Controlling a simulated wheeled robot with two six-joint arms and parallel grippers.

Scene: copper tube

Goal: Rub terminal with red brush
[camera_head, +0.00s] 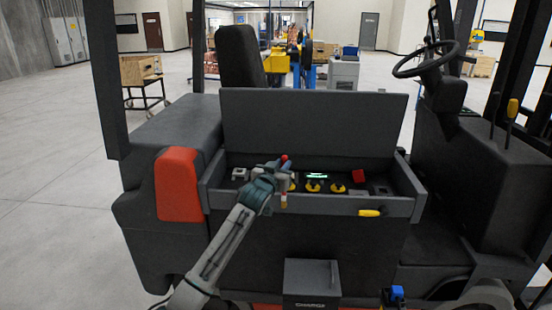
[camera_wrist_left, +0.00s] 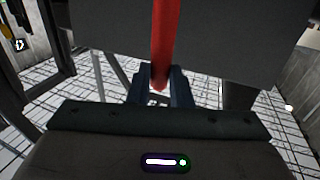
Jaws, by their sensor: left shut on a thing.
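My left gripper (camera_head: 284,173) is over the left half of the open compartment in the head view, shut on the red brush. In the left wrist view the red handle (camera_wrist_left: 163,45) rises between the two fingers (camera_wrist_left: 160,88). Yellow-and-black round parts, possibly terminals (camera_head: 313,186) (camera_head: 338,188), sit in the compartment to the right. I cannot tell whether the brush touches anything.
The compartment's raised lid (camera_head: 315,125) stands behind. A red block (camera_head: 358,176) lies inside at the right. A grey block (camera_head: 240,174) is at the left. The steering wheel (camera_head: 425,58) is at the right.

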